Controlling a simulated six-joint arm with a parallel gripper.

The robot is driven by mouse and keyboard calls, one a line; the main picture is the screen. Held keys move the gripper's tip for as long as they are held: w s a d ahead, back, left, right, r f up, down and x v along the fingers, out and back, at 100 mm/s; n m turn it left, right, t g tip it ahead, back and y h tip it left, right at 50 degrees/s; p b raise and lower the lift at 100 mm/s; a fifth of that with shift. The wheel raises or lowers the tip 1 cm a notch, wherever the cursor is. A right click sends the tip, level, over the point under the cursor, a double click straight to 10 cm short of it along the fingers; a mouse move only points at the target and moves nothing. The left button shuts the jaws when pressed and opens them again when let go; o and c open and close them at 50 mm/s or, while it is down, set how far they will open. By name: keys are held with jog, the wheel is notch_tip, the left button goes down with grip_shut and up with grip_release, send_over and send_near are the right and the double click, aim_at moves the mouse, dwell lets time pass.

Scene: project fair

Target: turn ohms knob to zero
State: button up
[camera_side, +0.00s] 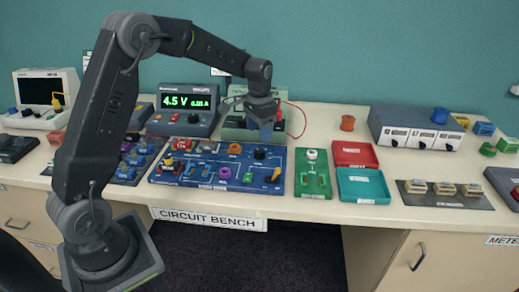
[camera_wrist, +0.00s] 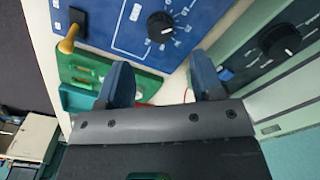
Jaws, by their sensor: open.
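Two black knobs could be the ohms knob; their lettering is too small to read. One black knob (camera_wrist: 160,26) stands on the blue circuit board, with a printed scale around it; it also shows in the side view (camera_side: 260,154). A larger black knob (camera_wrist: 279,40) sits on the grey-green instrument at the right of the wrist view. A white mark shows on each knob. My gripper (camera_wrist: 163,80) is open, its two blue fingers apart with no object between them. In the side view my gripper (camera_side: 266,130) hangs in front of the instrument, above the blue board's back right corner.
The blue board (camera_side: 205,180) carries several parts, including an orange lever (camera_side: 276,174). A green board (camera_side: 313,186) and red (camera_side: 354,154) and teal (camera_side: 362,186) trays lie to its right. A power supply (camera_side: 187,108) stands behind. A red wire runs beside my gripper.

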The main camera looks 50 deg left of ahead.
aim_at(260, 151)
notch_tip(260, 151, down, 7)
jog(key=shift+f, duration=0.2)
dwell(0.3)
jog(key=c, duration=0.9)
jog(key=shift+n, duration=0.3)
jog(key=n, duration=0.4)
jog(key=shift+n, duration=2.9)
jog(key=o, duration=0.9)
